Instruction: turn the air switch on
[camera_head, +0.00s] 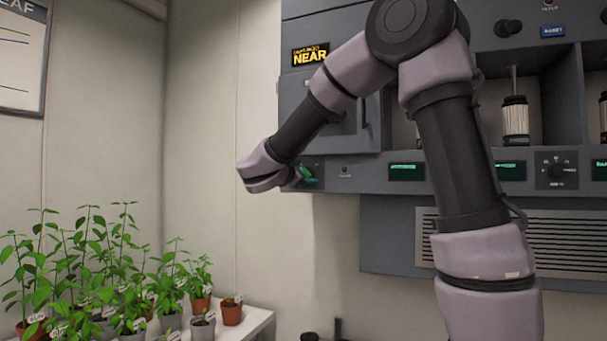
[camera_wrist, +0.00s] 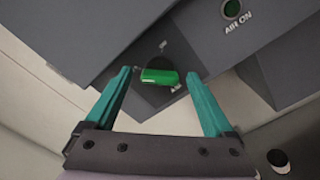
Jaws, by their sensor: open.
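The air switch shows as a bright green bar-shaped handle (camera_wrist: 154,76) on a dark square plate in the wrist view. My gripper (camera_wrist: 157,73) is open, with one teal finger on either side of the green handle and gaps on both sides. I cannot tell how far the fingertips are from the handle in depth. In the head view my gripper (camera_head: 290,176) is at the lower left corner of the grey cabinet, where a small green part shows.
The grey cabinet (camera_head: 375,172) carries green displays, a dial (camera_head: 556,170) and bays with cylinders (camera_head: 515,118). A "NEAR" sign (camera_head: 310,55) is above. Potted plants (camera_head: 110,265) stand on a white bench (camera_head: 255,323) at lower left. Wall space below my gripper is clear.

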